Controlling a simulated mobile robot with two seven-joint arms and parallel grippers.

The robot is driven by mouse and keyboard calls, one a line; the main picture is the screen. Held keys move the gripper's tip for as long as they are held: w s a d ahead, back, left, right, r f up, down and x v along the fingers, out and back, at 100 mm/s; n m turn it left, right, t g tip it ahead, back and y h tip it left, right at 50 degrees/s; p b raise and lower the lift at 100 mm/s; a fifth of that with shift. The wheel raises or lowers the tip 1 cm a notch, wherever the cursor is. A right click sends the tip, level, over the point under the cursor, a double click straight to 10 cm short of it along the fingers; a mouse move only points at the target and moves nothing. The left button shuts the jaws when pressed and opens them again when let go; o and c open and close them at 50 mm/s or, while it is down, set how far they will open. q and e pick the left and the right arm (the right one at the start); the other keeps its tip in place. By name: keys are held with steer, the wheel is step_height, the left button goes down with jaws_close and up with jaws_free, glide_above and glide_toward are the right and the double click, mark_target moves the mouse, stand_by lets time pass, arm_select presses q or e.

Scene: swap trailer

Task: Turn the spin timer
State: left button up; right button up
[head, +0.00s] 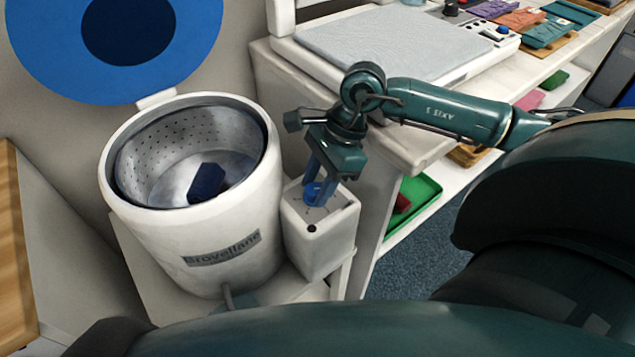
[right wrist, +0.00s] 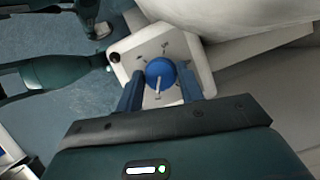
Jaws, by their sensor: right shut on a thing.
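The spin timer is a blue round knob (right wrist: 161,72) with a pale pointer line, on top of a white box (head: 319,240) attached beside the white spin dryer drum (head: 205,240). Marks ring the knob on the box's top face. My right gripper (head: 317,190) reaches down from above with its blue fingers around the knob. In the right wrist view the two fingers (right wrist: 161,90) stand on either side of the knob, shut on it. The pointer line points toward the gripper's palm. In the head view the fingers partly hide the knob. My left gripper is not in view.
The dryer's blue lid (head: 190,50) stands open, and a dark blue cloth (head: 207,182) lies inside the metal basket. A white shelf unit with a grey-topped panel (head: 385,45) stands behind my right arm. A green tray (head: 415,205) sits on a lower shelf.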

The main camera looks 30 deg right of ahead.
steer(key=shift+f+m, duration=0.15)
steer(key=shift+m, duration=0.25)
steer(key=m+t+b, duration=0.1)
steer(key=m+b, duration=0.1)
steer(key=shift+s+m+h, duration=0.1)
steer(key=shift+m+h, duration=0.2)
steer(key=shift+m+t+b, duration=0.3)
steer(key=shift+m+b, duration=0.1)
steer(key=shift+b, duration=0.05)
steer(key=m+t+h+b, duration=0.1)
steer(key=m+b, duration=0.2)
steer(key=m, duration=0.1)
steer(key=shift+s+a, duration=0.1)
steer(key=shift+a, duration=0.05)
steer(key=shift+m+t+h+b, duration=0.4)
steer(key=shift+m+b, duration=0.15)
steer(key=shift+m, duration=0.65)
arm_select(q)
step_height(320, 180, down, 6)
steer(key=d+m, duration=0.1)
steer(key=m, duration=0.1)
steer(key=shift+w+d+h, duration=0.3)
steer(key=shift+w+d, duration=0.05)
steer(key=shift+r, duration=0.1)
arm_select(e)
steer(key=shift+m, duration=0.3)
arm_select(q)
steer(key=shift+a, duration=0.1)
arm_select(e)
steer(key=o, duration=1)
